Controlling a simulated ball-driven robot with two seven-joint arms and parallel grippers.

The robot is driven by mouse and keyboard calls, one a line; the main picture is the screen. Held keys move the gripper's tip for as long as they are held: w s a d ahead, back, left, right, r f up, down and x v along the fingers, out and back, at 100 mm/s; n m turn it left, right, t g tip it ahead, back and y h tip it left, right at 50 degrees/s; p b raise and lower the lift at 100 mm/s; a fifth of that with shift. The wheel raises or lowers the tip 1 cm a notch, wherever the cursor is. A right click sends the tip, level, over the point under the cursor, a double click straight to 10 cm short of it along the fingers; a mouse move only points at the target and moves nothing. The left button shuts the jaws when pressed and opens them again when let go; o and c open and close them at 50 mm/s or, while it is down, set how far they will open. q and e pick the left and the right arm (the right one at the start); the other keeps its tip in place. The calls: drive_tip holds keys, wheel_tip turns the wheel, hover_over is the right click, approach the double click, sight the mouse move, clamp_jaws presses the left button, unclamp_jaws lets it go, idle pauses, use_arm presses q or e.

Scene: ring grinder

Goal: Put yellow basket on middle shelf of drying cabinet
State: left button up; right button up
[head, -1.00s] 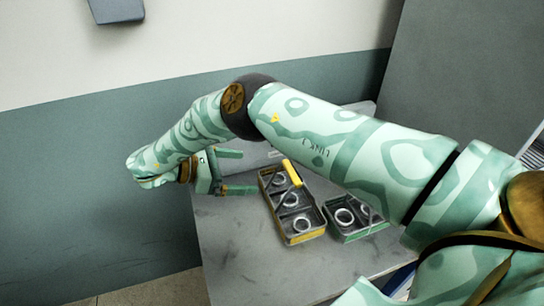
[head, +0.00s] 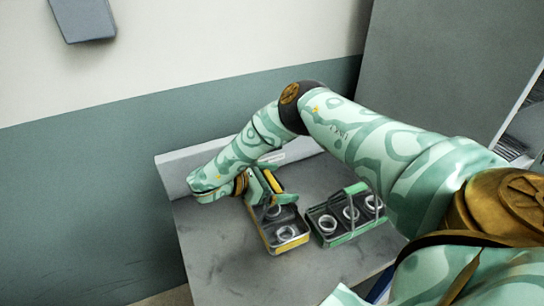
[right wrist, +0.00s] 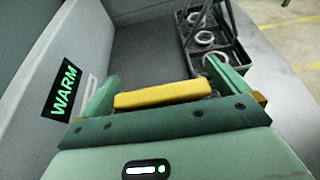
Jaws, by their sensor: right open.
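The yellow basket (head: 288,246) stands on the grey table, a dark tray with yellow trim and metal rings inside. My right gripper (head: 286,182) is at its handle, over the basket's far part, and hides some of it. In the right wrist view the yellow handle bar (right wrist: 162,95) lies between the two spread fingers of my right gripper (right wrist: 163,84). The jaws are open, and I cannot tell whether a finger touches the bar. The drying cabinet and its middle shelf cannot be made out. My left gripper is out of view.
A green-trimmed basket (head: 347,238) with rings stands close to the right of the yellow one. The table (head: 215,250) is bare at the front left. A raised back ledge carries a "WARM" label (right wrist: 62,88). A large grey panel (head: 440,70) rises at the right.

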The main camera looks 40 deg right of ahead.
drive_tip(key=shift+c, duration=0.9)
drive_tip(key=c, duration=1.4)
drive_tip(key=shift+o, duration=0.2)
drive_tip(key=shift+r, duration=0.1)
